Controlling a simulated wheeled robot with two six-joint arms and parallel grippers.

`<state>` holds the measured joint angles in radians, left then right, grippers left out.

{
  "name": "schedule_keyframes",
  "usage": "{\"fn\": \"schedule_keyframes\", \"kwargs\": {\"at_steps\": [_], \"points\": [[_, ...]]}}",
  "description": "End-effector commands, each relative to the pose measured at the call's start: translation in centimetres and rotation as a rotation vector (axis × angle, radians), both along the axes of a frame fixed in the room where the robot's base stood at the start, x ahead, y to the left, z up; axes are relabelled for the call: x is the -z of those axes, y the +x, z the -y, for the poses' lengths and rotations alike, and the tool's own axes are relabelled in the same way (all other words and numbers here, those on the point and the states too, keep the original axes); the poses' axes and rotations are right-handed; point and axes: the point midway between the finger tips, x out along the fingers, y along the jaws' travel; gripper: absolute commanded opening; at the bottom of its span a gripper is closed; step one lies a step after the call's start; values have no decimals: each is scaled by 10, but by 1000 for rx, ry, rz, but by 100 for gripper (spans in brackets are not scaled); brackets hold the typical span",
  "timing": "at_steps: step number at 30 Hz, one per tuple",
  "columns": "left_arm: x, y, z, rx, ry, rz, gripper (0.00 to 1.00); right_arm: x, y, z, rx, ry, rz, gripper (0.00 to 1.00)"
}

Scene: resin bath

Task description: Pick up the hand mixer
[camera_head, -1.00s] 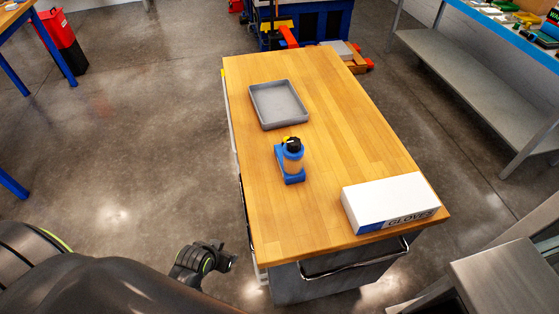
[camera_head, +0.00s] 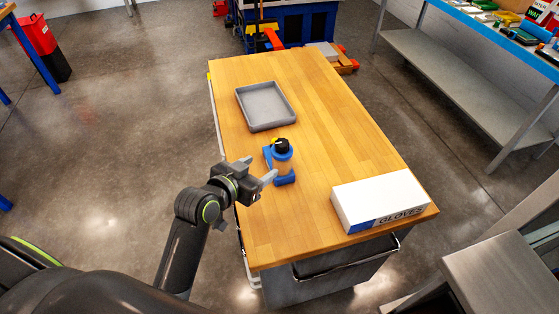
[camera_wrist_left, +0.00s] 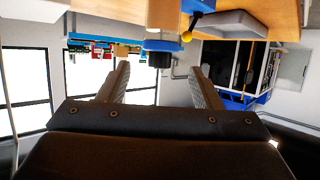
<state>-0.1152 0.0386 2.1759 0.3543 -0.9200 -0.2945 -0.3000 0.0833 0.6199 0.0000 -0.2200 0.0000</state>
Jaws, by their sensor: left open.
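The hand mixer (camera_head: 282,160) stands upright on the wooden tabletop, left of its middle. It has a black top with a yellow part, a blue collar, an orange body and a blue base. My left gripper (camera_head: 257,170) is open and empty just left of it, fingers pointing toward it. I cannot tell whether a finger touches it. In the left wrist view, which looks upside down, the mixer's blue and orange body (camera_wrist_left: 163,15) shows at the top edge, beyond the two spread fingers (camera_wrist_left: 160,70). My right gripper is out of view.
A grey tray (camera_head: 266,127) lies behind the mixer on the wooden workbench (camera_head: 330,110). A white glove box (camera_head: 380,199) lies at the front right. The tabletop between them is clear. A steel shelf table (camera_head: 450,80) stands to the right.

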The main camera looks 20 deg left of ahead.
Motion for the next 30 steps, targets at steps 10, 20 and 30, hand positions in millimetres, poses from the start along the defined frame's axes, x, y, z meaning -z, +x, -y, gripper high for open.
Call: {"fn": "schedule_keyframes", "kwargs": {"at_steps": [10,20,30], "points": [[20,50,13,1,-1,-2,59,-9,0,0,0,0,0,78],[29,68,18,0,-1,-1,59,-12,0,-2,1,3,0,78],[40,100,25,0,0,-3,59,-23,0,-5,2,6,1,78]]}}
